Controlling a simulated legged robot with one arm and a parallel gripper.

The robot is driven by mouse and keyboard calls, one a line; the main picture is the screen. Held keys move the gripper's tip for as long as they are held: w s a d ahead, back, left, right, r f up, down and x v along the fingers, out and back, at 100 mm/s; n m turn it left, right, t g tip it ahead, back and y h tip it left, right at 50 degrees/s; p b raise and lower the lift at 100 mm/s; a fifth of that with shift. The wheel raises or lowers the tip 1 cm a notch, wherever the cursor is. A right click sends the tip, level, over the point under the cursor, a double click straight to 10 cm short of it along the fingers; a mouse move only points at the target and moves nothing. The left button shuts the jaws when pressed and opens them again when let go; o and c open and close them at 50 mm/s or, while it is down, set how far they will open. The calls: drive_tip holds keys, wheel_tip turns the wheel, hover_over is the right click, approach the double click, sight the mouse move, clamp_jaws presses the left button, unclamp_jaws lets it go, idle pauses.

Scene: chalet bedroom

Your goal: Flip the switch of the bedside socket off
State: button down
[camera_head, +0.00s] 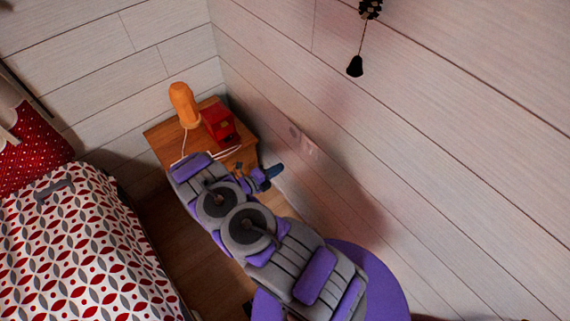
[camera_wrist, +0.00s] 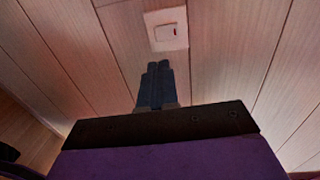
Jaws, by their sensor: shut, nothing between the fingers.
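The bedside socket switch (camera_wrist: 166,30) is a pale square plate with a rocker on the plank wall, at the top of the wrist view. A small reddish mark shows on the rocker. Pale plates (camera_head: 309,149) also show on the right-hand wall in the head view, too small there to read. My gripper (camera_wrist: 158,68) is shut and empty, its dark fingers together just below the plate in the picture. I cannot tell whether the tips touch the wall. In the head view my gripper (camera_head: 275,171) is beside the nightstand, below the plates. The rocker's position is unclear.
A wooden nightstand (camera_head: 165,141) stands in the corner with an orange lamp (camera_head: 184,105) and a red box-like object (camera_head: 220,124). A patterned bed (camera_head: 80,245) fills the left. A dark pendant (camera_head: 355,66) hangs high at the right-hand wall.

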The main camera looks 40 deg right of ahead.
sight(307, 152)
drive_tip(key=d, duration=0.4)
drive_tip(key=d+f+b, duration=0.1)
drive_tip(key=d, duration=0.3)
drive_tip(key=w+d+f+b, duration=0.1)
drive_tip(key=d, duration=0.3)
drive_tip(key=shift+d, duration=0.3)
drive_tip(key=shift+d, duration=0.15)
drive_tip(key=shift+f, duration=0.15)
